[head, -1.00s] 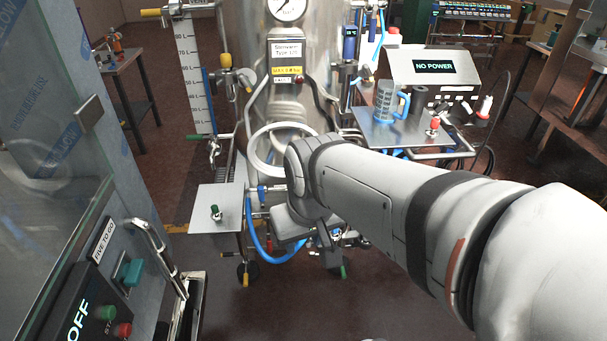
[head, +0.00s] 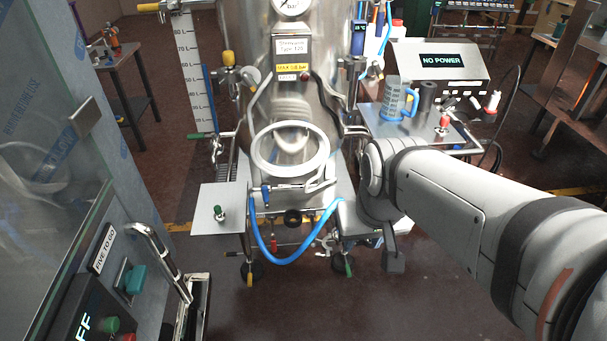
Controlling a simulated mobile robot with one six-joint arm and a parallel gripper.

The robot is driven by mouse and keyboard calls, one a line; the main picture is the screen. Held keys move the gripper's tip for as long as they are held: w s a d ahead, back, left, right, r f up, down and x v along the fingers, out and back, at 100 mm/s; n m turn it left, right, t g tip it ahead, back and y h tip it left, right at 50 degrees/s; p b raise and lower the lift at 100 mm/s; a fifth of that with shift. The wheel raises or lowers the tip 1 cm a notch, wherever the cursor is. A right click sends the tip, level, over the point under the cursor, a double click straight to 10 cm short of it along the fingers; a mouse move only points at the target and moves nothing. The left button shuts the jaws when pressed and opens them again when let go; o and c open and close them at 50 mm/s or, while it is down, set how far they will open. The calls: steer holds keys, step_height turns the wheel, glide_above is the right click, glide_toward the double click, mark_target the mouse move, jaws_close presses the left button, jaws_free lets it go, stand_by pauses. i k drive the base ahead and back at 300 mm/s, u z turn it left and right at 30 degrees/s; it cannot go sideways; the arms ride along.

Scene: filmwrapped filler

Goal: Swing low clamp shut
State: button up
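A steel tank (head: 331,80) stands at the centre with a round, pale-rimmed door (head: 257,163) low on its front. Metal fittings under the door include a blue-handled part (head: 266,194) and a dark round knob (head: 292,217). I cannot tell which fitting is the low clamp, or whether it is open or shut. My arm comes in from the right, and its wrist is just right of the door and lower fittings. My gripper (head: 352,220) seems to be at the arm's end, beside these fittings. Its fingers cannot be made out, nor any contact.
A blue hose (head: 290,259) loops below the door. A small plate (head: 217,209) with a green-topped part is left of the tank. A glass-fronted cabinet (head: 45,170) fills the left. Floor in front is open.

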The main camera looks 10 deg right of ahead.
mark_target(328, 252)
steer(key=u, duration=0.05)
steer(key=i, duration=1)
steer(key=z, duration=0.05)
